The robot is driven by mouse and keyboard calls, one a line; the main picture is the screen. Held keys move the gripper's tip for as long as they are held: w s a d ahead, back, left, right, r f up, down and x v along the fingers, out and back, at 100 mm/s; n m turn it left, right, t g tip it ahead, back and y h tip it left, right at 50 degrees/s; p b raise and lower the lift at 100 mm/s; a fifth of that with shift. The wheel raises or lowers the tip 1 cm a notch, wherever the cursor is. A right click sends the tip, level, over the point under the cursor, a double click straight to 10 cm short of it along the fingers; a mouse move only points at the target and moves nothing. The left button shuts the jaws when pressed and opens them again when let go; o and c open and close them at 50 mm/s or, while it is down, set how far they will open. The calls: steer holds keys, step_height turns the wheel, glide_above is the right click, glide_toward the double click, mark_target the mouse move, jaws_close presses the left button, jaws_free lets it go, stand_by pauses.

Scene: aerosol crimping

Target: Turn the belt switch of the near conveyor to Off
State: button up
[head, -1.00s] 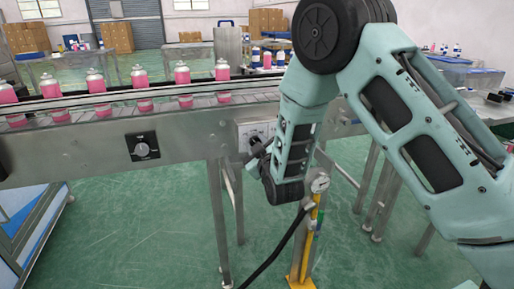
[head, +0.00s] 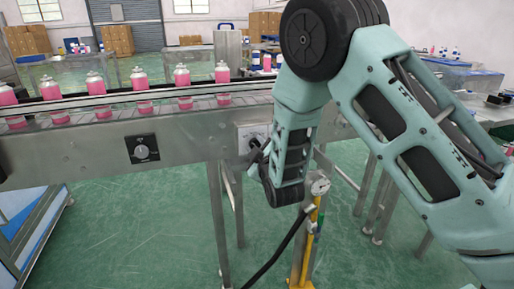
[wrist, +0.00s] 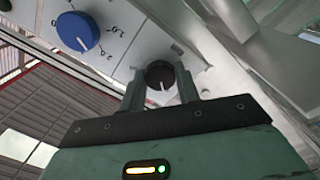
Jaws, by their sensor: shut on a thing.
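In the wrist view, my gripper (wrist: 160,71) has one finger on each side of a black round knob (wrist: 160,84) and is shut on it. The knob has a white pointer line, and it sits on a light grey panel (wrist: 130,45). In the head view, my gripper (head: 257,150) is at that panel (head: 244,130) on the near conveyor's (head: 90,160) side; the arm partly hides it. A second rotary knob (head: 142,151) on a black plate is further left on the same side. Its lettering is too small to read.
A blue knob (wrist: 77,31) with a printed number scale is on the same panel beside my gripper. Pink cans (head: 140,78) stand in a row on the conveyor. A yellow stand with a gauge (head: 320,187) and a dark hose is close to my forearm.

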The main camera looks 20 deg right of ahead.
steer(key=o, duration=1)
steer(key=shift+s, duration=0.1)
steer(key=s+p, duration=0.7)
steer(key=s, duration=1)
steer(key=shift+s+p, duration=0.1)
steer(key=shift+p, duration=0.3)
